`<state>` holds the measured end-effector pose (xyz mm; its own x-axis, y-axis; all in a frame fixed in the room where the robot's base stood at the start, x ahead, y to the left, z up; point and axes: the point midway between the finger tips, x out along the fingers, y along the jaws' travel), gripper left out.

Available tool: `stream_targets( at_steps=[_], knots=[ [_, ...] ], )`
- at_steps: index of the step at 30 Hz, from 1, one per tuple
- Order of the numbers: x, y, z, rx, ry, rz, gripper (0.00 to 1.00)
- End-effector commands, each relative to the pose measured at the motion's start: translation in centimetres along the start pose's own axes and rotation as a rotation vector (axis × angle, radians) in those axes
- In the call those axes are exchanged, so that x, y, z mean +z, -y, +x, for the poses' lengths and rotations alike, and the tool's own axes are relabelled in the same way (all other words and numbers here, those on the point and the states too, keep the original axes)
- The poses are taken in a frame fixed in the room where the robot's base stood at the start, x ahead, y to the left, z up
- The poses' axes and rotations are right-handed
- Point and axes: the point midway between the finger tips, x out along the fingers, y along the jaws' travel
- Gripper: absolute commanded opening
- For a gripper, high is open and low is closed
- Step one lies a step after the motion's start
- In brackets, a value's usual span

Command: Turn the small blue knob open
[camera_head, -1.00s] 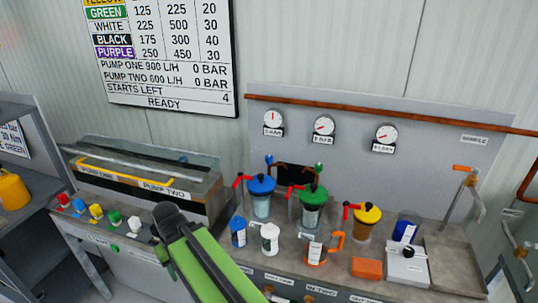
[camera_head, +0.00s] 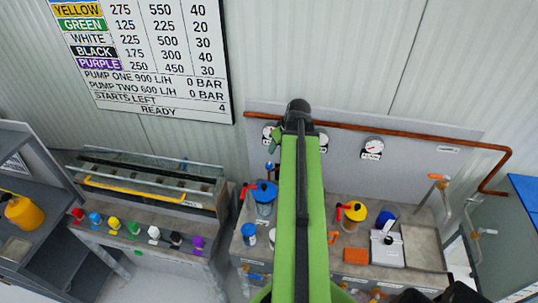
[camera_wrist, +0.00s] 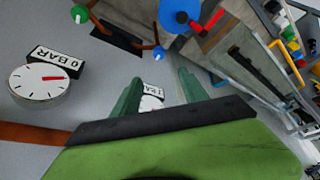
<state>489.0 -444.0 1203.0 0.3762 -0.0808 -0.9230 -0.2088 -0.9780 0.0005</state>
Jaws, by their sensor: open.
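A small blue knob (camera_head: 270,167) sits low on the grey back panel, above the blue-lidded pot (camera_head: 262,192). The wrist view also shows the small blue knob (camera_wrist: 158,52), on the end of a copper-coloured pipe. My gripper (camera_wrist: 159,90) is open and empty, its two green fingers apart with a gauge label visible between them. The small blue knob lies above the fingertips in that picture, apart from them. A small green knob (camera_wrist: 80,13) is at the pipe's other end. In the head view my raised arm hides part of the panel.
A gauge (camera_wrist: 40,82) and a copper pipe (camera_head: 410,134) are on the panel. The blue-lidded pot has a red handle (camera_wrist: 194,25). A yellow-lidded pot (camera_head: 351,211) stands right of my arm. Coloured knobs, including another blue one (camera_head: 95,218), line the left bench.

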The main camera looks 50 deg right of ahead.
Motion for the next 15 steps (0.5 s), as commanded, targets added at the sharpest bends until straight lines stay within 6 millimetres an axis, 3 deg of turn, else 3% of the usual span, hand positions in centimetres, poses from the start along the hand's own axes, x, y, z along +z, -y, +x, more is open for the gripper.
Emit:
stream_targets(
  at_steps=[8, 15],
  knots=[
    [0.5, -0.6, 2.6, 0.003, 0.001, 0.009, 0.51],
    [0.7, -0.8, 7.7, 0.004, 0.001, 0.012, 0.51]
  ],
)
